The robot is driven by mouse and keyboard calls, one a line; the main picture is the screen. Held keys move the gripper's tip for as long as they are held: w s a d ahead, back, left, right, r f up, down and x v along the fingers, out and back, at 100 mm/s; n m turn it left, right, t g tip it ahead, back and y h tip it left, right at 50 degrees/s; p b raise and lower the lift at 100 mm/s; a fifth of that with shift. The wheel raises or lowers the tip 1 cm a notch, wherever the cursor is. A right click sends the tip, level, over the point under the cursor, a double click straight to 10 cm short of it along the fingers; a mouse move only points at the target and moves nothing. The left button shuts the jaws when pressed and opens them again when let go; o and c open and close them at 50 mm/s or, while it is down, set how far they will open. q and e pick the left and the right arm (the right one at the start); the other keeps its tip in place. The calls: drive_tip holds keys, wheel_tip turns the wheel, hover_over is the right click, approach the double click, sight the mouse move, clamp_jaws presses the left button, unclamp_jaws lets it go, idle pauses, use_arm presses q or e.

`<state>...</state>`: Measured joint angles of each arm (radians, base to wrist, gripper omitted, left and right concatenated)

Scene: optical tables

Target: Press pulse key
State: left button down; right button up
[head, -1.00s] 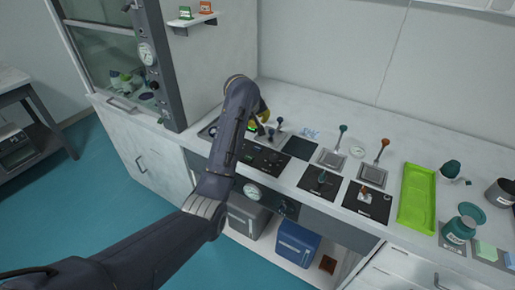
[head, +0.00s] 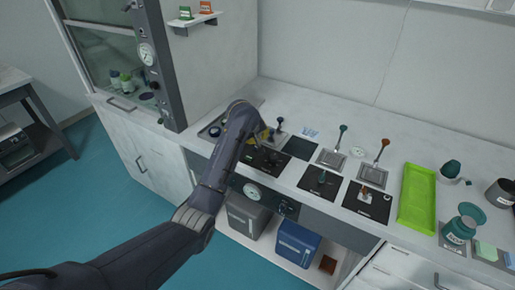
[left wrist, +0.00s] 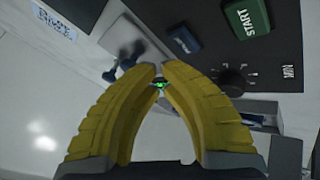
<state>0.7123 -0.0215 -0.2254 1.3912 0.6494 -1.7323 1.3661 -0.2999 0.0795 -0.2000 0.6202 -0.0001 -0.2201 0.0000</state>
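A black control panel (head: 262,162) lies on the bench in the head view. In the left wrist view it carries a blue key (left wrist: 184,40) with white lettering too blurred to read. A green START key (left wrist: 246,18) sits beside it. My left gripper (left wrist: 160,67) has yellow fingers whose tips meet or nearly meet, with nothing held. Its tips appear below and left of the blue key there, apart from it. A small green light (left wrist: 160,85) shows between the fingers. In the head view the left gripper (head: 264,138) is partly hidden by my arm. My right gripper is not in view.
A black knob (left wrist: 234,79) is on the panel near the keys. A dark blue dumbbell-shaped part (left wrist: 124,60) stands beyond the panel. Several lever-topped plates, black pads and a green tray (head: 417,198) line the bench to the right.

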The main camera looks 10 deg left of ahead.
use_arm(q)
drive_tip(key=shift+f, duration=0.4)
drive_tip(key=shift+f, duration=0.25)
idle(1.3)
drive_tip(key=shift+f, duration=0.2)
drive_tip(key=shift+f, duration=0.4)
idle(0.9)
drive_tip(key=shift+r, duration=0.85)
drive_tip(key=shift+r, duration=0.15)
drive_tip(key=shift+r, duration=2.35)
